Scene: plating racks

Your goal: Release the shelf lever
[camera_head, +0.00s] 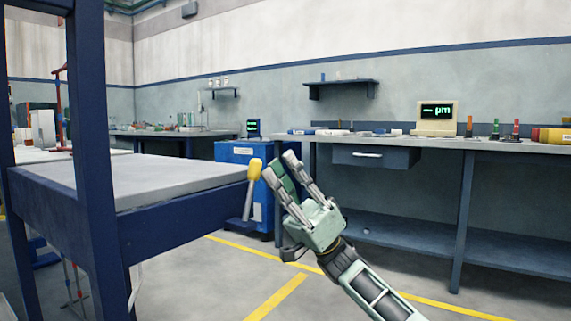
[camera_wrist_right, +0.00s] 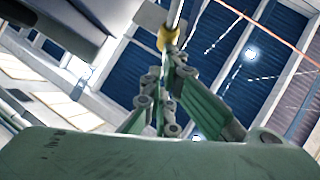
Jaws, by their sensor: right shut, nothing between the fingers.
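The shelf lever (camera_head: 254,169) has a yellow knob on a grey metal rod. It stands nearly upright at the right end of the dark blue rack's front beam. My right gripper (camera_head: 279,165) is just right of the knob, its fingers pointing up and to the left. Its fingers are shut with nothing held. In the right wrist view, the yellow knob (camera_wrist_right: 168,39) shows just beyond the fingertips (camera_wrist_right: 168,68). I cannot tell whether they touch it. My left gripper is not in view.
The blue rack (camera_head: 175,227) with a grey top fills the left side. A blue cabinet (camera_head: 232,157) stands behind the lever. A long workbench (camera_head: 510,150) with a drawer runs along the right wall. The floor between, with yellow lines, is clear.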

